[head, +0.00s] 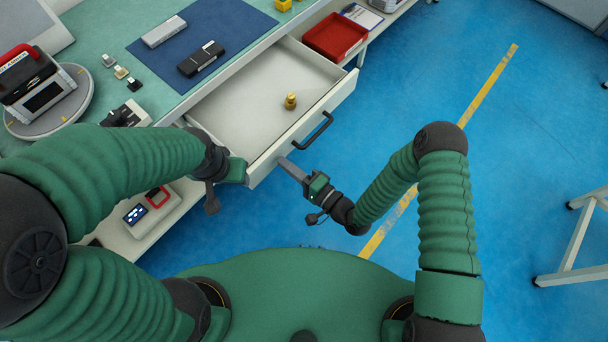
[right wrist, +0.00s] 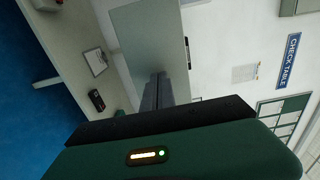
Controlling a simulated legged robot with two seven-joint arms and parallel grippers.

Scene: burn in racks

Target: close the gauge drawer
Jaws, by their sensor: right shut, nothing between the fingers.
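The gauge drawer (head: 245,108) is pulled out from under the green-topped bench, and its pale front (head: 290,137) carries a dark bar handle (head: 317,131). A small brass piece (head: 290,101) stands inside. My right gripper (head: 283,161) is shut and empty, its tips close to the drawer front, left of the handle; I cannot tell if they touch.
The bench top (head: 115,45) holds a blue mat (head: 215,25) with two devices, and a round plate (head: 75,115) with an instrument. A red bin (head: 335,37) sits on a lower shelf right of the drawer. Blue floor (head: 455,50) is open to the right.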

